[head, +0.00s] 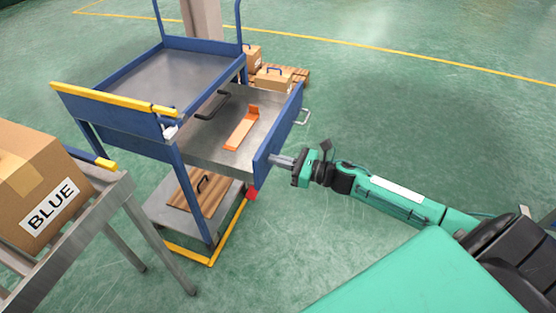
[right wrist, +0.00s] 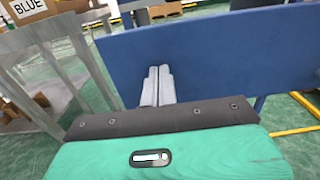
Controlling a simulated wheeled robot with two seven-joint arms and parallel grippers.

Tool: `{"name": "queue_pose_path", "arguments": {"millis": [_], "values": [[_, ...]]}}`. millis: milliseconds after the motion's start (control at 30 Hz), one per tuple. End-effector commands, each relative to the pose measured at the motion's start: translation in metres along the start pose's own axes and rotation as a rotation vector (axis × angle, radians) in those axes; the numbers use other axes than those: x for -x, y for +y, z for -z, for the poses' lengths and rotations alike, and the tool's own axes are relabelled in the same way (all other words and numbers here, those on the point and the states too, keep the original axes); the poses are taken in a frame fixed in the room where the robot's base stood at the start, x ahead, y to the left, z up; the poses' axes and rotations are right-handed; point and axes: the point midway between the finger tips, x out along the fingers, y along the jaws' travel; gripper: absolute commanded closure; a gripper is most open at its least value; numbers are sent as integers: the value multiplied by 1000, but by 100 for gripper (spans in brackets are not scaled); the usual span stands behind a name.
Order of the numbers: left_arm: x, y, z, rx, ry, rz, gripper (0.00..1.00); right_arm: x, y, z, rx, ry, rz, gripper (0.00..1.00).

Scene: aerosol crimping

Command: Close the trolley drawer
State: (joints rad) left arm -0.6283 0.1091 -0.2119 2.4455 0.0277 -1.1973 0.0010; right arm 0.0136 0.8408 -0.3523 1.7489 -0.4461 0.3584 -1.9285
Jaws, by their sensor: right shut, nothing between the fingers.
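The trolley (head: 110,121) has blue frames and grey shelves. Its drawer (head: 190,148) is pulled out to the right, with a blue front panel (head: 276,135) and a wire handle (head: 303,117) on the panel's outer face. An orange angled part (head: 242,128) and a dark handle-like item lie in the drawer. My right gripper (head: 272,160) is shut and empty, its fingertips at the near lower part of the front panel. In the right wrist view the closed fingers (right wrist: 157,82) point at the blue panel (right wrist: 220,60); contact is hard to tell. My left gripper is out of view.
A steel table (head: 95,222) with a cardboard box marked BLUE (head: 40,185) stands at the left. Cartons (head: 273,78) on a pallet stand behind the drawer. The green floor to the right is clear.

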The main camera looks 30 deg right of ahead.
Motion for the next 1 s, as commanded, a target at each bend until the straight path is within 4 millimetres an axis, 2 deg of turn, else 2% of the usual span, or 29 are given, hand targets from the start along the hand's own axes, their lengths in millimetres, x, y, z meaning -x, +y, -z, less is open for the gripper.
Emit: {"name": "queue_pose_path", "arguments": {"millis": [367, 567, 767, 1000], "values": [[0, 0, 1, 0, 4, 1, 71, -1, 0, 0, -1, 0, 0, 100], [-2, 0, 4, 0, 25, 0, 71, -13, 0, 0, 0, -2, 1, 100], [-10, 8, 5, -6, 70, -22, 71, -47, -1, -1, 1, -4, 0, 100], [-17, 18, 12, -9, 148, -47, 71, -111, 0, -1, 2, -5, -1, 100]]}}
